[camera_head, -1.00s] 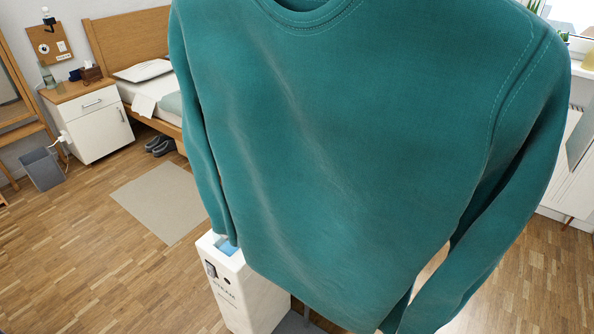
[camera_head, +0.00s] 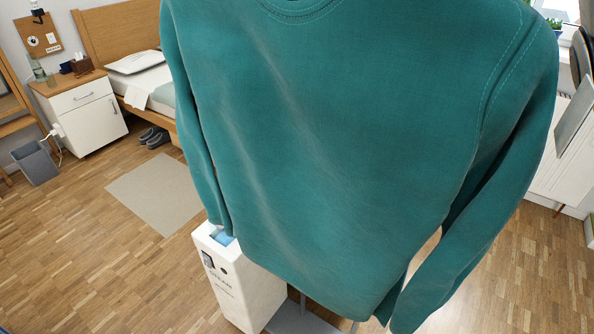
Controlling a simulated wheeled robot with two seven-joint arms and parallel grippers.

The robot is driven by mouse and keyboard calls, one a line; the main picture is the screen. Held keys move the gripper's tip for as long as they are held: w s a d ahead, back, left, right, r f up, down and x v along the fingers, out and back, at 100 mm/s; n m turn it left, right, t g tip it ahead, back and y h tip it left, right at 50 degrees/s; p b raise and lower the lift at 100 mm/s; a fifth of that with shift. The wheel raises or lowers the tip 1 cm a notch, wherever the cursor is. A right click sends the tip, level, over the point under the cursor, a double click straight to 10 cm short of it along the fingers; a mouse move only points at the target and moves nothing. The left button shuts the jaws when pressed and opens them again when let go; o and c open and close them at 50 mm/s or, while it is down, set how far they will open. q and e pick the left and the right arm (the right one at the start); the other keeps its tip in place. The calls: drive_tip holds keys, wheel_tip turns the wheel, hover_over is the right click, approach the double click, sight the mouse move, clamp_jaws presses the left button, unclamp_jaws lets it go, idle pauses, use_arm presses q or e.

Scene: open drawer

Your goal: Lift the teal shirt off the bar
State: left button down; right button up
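The teal shirt (camera_head: 320,150) hangs upright, close in front of me, and fills the middle of the head view. Its neckline is cut by the top edge of the picture. Both sleeves hang down, the one at right (camera_head: 470,245) apart from the body near its lower end. The bar and any hanger are not visible; they lie above the picture or behind the shirt. Neither of my grippers shows in this view.
A white box-shaped unit (camera_head: 232,285) stands under the shirt's lower left, near a grey base (camera_head: 300,318). A beige rug (camera_head: 155,190), a white nightstand (camera_head: 88,115) and a bed (camera_head: 140,65) are at left. Open wood floor (camera_head: 90,265) lies at lower left.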

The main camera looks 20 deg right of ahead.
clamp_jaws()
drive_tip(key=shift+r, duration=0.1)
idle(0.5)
